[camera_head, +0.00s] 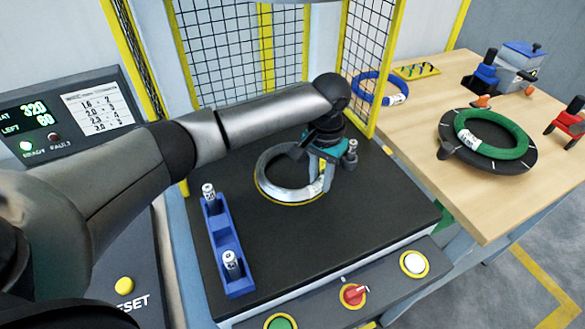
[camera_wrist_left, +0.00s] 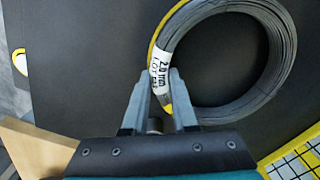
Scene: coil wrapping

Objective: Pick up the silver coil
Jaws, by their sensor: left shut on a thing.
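The silver coil (camera_head: 275,176) lies over a yellow ring mark on the black machine bed, in the middle of the head view. In the left wrist view the coil (camera_wrist_left: 270,55) fills the upper right and carries a white label reading 2.0 mm. My left gripper (camera_head: 318,170) reaches down over the coil's right side. In the left wrist view its two fingers (camera_wrist_left: 168,98) stand on either side of the coil's labelled rim, shut on it. Whether the coil is lifted off the bed cannot be told. My right gripper is not in view.
A blue tray (camera_head: 226,245) with two small upright cylinders stands on the bed's left. A mesh guard (camera_head: 370,40) rises behind. The wooden table (camera_head: 400,120) at right holds a blue coil (camera_head: 366,88) and a green coil (camera_head: 505,150) on a black disc. Buttons line the front.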

